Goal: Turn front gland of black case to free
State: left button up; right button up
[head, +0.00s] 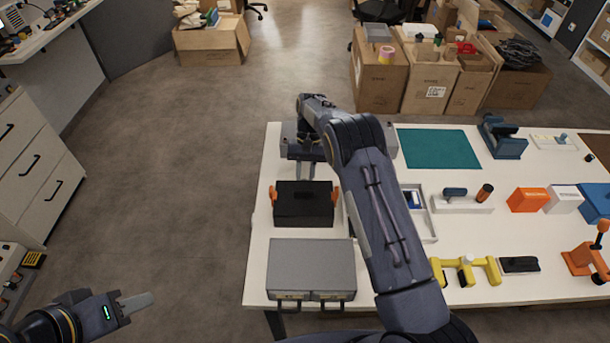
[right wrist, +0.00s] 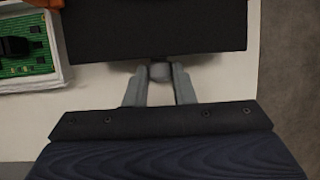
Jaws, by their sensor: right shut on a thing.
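The black case (head: 304,205) lies on the white table with an orange piece at each side; its dark body fills the top of the right wrist view (right wrist: 155,28). A small grey gland (right wrist: 160,71) sticks out from the case's edge in the right wrist view. My right gripper (right wrist: 160,75) has its two fingers closed on the gland, one on each side. In the head view my right gripper (head: 305,174) is at the far side of the case, and the gland is hidden there. My left gripper (head: 138,302) is away from the table, low at the left; its finger gap is not clear.
A grey case (head: 298,264) with latches lies nearer me than the black case. A white tray (head: 428,228) with a board sits to the right, partly behind my right arm. A teal mat (head: 438,149) and several tools cover the right side.

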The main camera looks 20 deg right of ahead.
grip_shut()
jog(key=shift+d+f+y+b, duration=0.1)
jog(key=shift+y+b, duration=0.3)
jog(key=shift+b, duration=0.15)
jog(key=y+b, duration=0.2)
jog(key=t+y+b, duration=0.1)
jog(key=shift+d+f+n+b, duration=0.25)
jog(key=shift+d+n+b, duration=0.1)
jog(key=shift+n, duration=0.05)
jog(key=shift+s+d+n+t+y+b, duration=0.1)
jog(key=shift+n+t+y+b, duration=0.1)
jog(key=shift+y+b, duration=0.7)
jog(key=shift+s+d+n+t+y+b, duration=0.1)
jog(key=shift+n+y+b, duration=0.1)
jog(key=shift+y+b, duration=0.65)
jog(key=o, duration=0.9)
grip_release()
